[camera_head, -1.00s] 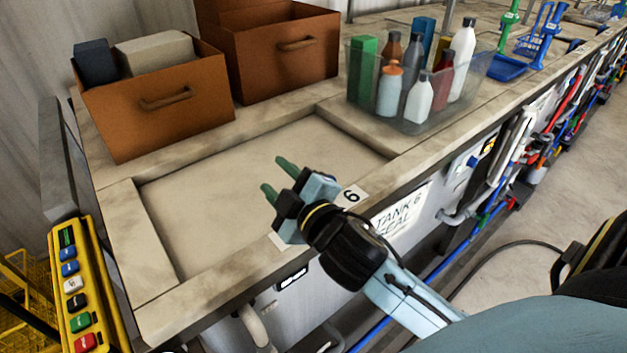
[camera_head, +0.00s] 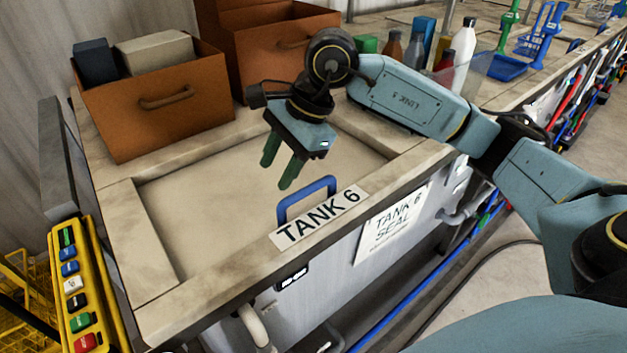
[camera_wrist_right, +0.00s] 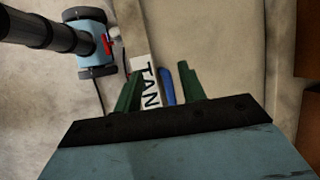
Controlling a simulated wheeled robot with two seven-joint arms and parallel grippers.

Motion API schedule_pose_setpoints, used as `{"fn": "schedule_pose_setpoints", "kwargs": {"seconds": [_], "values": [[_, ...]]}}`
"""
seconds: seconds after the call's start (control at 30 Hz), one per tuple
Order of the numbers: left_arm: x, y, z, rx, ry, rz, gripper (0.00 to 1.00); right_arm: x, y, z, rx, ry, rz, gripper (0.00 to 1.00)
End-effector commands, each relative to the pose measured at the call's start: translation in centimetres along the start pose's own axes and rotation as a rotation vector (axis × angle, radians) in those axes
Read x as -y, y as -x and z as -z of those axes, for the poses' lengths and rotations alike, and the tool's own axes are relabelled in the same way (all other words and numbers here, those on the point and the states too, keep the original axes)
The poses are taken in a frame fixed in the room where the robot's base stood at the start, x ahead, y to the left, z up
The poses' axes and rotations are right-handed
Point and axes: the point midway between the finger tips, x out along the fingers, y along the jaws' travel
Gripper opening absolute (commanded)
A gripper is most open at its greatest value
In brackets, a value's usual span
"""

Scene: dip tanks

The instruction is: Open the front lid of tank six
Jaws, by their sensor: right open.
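Tank six's front lid (camera_head: 185,225) is a pale flat panel set in the worktop, and it lies shut. A blue loop handle (camera_head: 308,194) stands at its front edge, behind the white TANK 6 label (camera_head: 318,217). My right gripper (camera_head: 278,175) is open and empty above the lid, just behind and left of the handle, its green fingers pointing down. In the right wrist view the blue handle (camera_wrist_right: 167,87) shows between the two fingers (camera_wrist_right: 158,88), beyond their tips, with the label (camera_wrist_right: 146,83) beside it. My left gripper is not in view.
Two brown boxes (camera_head: 155,125) stand along the back of the worktop. Bottles (camera_head: 463,45) stand at the back right, partly hidden by my arm. A yellow button panel (camera_head: 75,285) is at the left edge. A paper TANK 6 SEAL sign (camera_head: 392,222) hangs on the front.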

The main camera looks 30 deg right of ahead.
Motion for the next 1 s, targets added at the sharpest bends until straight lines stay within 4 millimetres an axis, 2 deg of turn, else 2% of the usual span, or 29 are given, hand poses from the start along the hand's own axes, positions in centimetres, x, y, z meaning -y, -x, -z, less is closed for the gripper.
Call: {"fn": "schedule_pose_setpoints", "kwargs": {"seconds": [0.03, 0.13, 0.27, 0.37, 0.57, 0.8, 1.0], "values": [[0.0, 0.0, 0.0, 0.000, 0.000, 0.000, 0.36, 0.4, 1.4, 2.3, -0.108, 0.007, 0.001, 0.41], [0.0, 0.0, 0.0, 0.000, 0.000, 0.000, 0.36, 0.6, 3.5, 5.5, -0.265, 0.009, -0.013, 0.41], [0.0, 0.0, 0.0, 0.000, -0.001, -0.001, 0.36, 0.6, 5.0, 7.6, -0.368, 0.002, -0.027, 0.41], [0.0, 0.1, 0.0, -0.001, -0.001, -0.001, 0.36, 0.6, 4.8, 8.3, -0.389, -0.001, -0.033, 0.41], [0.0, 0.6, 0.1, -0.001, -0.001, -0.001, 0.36, 0.4, 1.9, 9.4, -0.386, -0.001, -0.038, 0.41], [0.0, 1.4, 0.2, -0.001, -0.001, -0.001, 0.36, 0.2, -2.9, 11.2, -0.384, -0.001, -0.036, 0.41], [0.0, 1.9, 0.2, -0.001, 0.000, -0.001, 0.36, 0.1, -5.8, 12.4, -0.384, -0.001, -0.035, 0.41]]}}
